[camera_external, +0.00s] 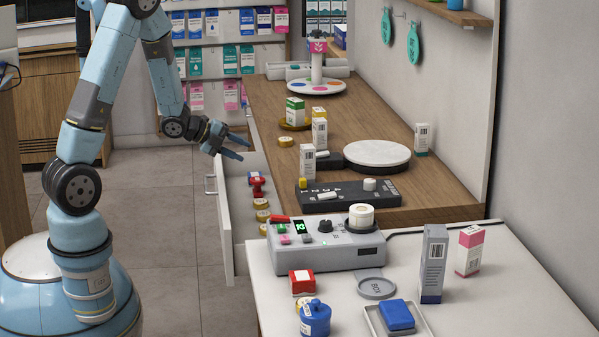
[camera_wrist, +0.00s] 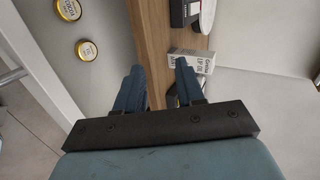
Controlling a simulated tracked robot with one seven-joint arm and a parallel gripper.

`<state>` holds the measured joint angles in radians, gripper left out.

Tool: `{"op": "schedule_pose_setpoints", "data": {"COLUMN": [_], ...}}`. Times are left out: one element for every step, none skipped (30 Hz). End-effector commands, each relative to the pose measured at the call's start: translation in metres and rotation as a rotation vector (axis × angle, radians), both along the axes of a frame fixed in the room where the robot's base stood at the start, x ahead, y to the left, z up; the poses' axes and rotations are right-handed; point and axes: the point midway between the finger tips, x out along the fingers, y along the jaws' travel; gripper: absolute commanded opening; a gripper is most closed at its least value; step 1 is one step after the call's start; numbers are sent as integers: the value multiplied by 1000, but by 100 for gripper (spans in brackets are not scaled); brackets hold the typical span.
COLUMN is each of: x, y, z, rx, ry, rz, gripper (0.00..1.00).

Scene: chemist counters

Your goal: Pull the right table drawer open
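The wooden table (camera_external: 262,98) has a white drawer (camera_external: 225,212) standing open on its left side, with its front panel away from the table edge. The drawer's metal handle (camera_external: 209,184) is on the outer face; it also shows at the left edge of the wrist view (camera_wrist: 12,75). My gripper (camera_external: 240,148) is above the drawer's far part, apart from the handle. In the wrist view my gripper (camera_wrist: 160,78) has its two fingers spread, with nothing between them. Whether this is the right drawer of several, I cannot tell.
Gold tins (camera_external: 262,204) and a red stamp (camera_external: 257,185) lie in the drawer. Boxes (camera_external: 308,160), a dark tray (camera_external: 345,195) and a round white plate (camera_external: 377,153) are on the table. A grey device (camera_external: 330,250) stands on the near white counter. The floor left of the drawer is clear.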

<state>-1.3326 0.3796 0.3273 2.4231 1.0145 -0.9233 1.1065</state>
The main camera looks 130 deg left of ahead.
Motion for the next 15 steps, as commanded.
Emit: {"op": "schedule_pose_setpoints", "data": {"x": [-23,-34,-48,-59,-70,-84,-95,-105,-119,-129,-139,-153,-163,-172,-184], "y": [1,0,-1,-3,-5,-8,-12,-15,-21,-25,-30,-38,-43,-49,-58], "z": [-15,-21,-29,-36,-41,-49,-55,-61,-68,-73,-78,-85,-89,-94,-99], "rx": [6,15,26,34,44,55,64,71,85,94,104,117,128,138,153], "ry": [3,1,0,-3,-7,-12,-16,-23,-32,-40,-49,-61,-71,-82,-96], "rz": [-3,-13,-24,-32,-40,-48,-55,-62,-68,-73,-76,-80,-81,-84,-83], "gripper": [38,38,38,38,38,38,38,38,38,38,38,38,38,38,38]}}
